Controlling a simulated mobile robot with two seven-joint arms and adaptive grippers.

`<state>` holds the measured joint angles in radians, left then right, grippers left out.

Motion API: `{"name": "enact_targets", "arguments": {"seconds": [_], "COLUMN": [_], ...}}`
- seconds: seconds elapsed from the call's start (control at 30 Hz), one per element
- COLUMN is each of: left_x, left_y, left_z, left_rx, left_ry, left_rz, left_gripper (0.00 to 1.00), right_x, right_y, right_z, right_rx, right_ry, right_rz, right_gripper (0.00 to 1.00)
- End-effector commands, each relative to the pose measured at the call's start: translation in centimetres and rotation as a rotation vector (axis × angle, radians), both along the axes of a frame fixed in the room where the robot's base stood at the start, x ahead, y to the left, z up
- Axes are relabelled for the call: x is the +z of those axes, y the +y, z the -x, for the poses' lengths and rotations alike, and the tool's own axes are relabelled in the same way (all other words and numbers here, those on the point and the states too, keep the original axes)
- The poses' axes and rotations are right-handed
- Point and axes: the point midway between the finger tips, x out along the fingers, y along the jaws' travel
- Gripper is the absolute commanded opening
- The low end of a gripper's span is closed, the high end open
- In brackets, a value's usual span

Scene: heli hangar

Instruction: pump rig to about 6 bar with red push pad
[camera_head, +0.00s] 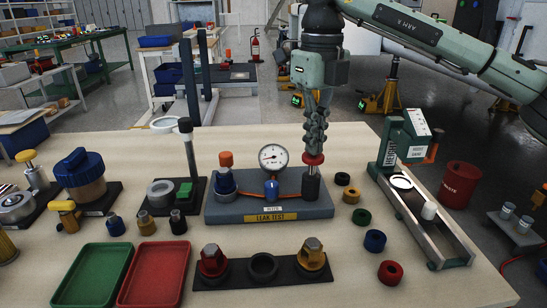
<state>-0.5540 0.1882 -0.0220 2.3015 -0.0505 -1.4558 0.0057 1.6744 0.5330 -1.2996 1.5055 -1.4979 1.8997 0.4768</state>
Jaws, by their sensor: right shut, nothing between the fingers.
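The grey leak test rig (268,207) stands on the table with a yellow label on its front. Its white dial gauge (273,157) faces me; the needle is too small to read exactly. The red push pad (314,160) is on top of the pump at the rig's right end, above a dark cylinder (311,187). My right gripper (316,150) points straight down with its fingers shut and empty. Its tips are right at the pad and seem to touch it. My left gripper is out of view.
A blue knob (271,188) and an orange-capped fitting (226,178) are on the rig. Several coloured rings, including a blue one (375,241), lie to the right, beside a ramp (425,215). Green (92,275) and red (155,275) trays lie front left.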

Motion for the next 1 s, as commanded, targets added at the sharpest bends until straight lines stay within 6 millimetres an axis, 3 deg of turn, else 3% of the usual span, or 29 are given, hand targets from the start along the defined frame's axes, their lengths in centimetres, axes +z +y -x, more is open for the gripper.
{"name": "enact_targets", "arguments": {"seconds": [0.37,1.0], "left_x": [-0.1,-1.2], "left_y": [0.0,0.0], "left_z": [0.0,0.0], "left_rx": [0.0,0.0], "left_ry": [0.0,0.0], "left_rz": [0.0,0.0], "left_gripper": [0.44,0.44], "right_x": [-0.1,-2.0], "right_y": [0.0,0.0], "right_z": [0.0,0.0], "right_rx": [0.0,0.0], "right_ry": [-0.001,0.001], "right_rz": [0.0,0.0], "right_gripper": [0.0,0.0]}}
